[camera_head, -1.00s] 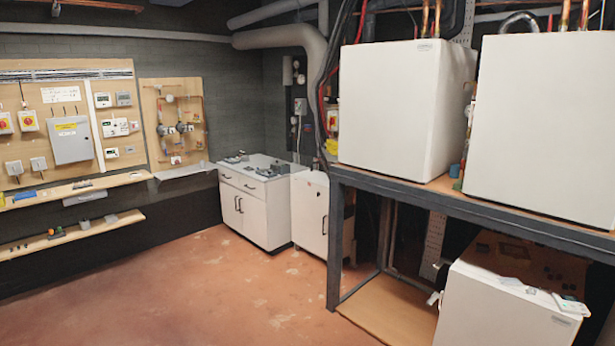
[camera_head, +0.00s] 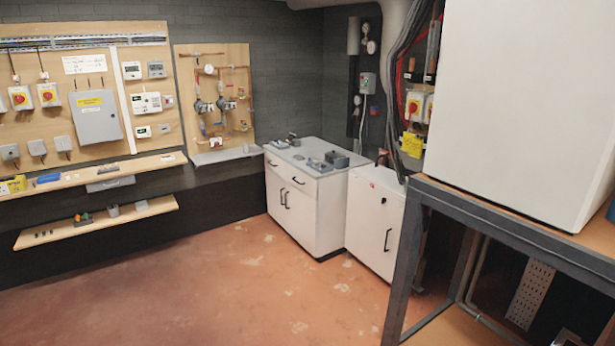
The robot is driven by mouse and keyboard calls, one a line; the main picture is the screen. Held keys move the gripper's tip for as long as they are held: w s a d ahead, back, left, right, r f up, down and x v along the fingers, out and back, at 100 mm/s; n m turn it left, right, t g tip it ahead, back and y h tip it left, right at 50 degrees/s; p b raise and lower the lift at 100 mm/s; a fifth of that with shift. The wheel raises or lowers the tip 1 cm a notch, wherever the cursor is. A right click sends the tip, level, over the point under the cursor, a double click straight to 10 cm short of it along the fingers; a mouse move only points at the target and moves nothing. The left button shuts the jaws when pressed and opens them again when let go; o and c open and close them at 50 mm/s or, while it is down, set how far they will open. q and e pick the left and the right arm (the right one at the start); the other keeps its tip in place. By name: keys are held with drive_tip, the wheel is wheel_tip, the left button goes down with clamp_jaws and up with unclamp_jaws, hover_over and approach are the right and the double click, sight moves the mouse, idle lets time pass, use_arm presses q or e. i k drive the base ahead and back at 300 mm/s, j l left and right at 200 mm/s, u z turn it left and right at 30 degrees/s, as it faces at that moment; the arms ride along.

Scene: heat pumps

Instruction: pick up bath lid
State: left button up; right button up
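I cannot make out a bath lid in the head view. Small grey and dark objects (camera_head: 338,158) sit on top of the white cabinet (camera_head: 300,212) in the corner, too small to identify. Other small items lie on the two wooden wall shelves at the left. Neither of my grippers is in view.
A dark metal frame (camera_head: 500,225) bearing a large white unit (camera_head: 535,100) stands close at the right. A second white cabinet (camera_head: 376,222) stands beside the first. The upper shelf (camera_head: 130,168) and lower shelf (camera_head: 150,209) run along the left wall. The reddish floor (camera_head: 220,290) is clear.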

sight(332, 154)
drive_tip(key=i+j+u, duration=0.4)
drive_tip(key=i, duration=0.7)
drive_tip(key=i+l+u, duration=0.15)
drive_tip(key=i+u, duration=0.25)
drive_tip(key=i, duration=0.75)
drive_tip(key=i+l+z, duration=0.4)
drive_tip(key=i, duration=0.45)
drive_tip(key=i+z, duration=0.4)
drive_tip(key=i, duration=0.45)
drive_tip(key=i+j+z, duration=0.25)
drive_tip(key=i+z, duration=0.15)
drive_tip(key=i, duration=0.45)
drive_tip(key=i+z, duration=0.1)
drive_tip(key=i, duration=0.75)
drive_tip(key=i+z, duration=0.15)
drive_tip(key=i, duration=0.65)
drive_tip(key=i+j+z, duration=0.1)
drive_tip(key=i, duration=0.75)
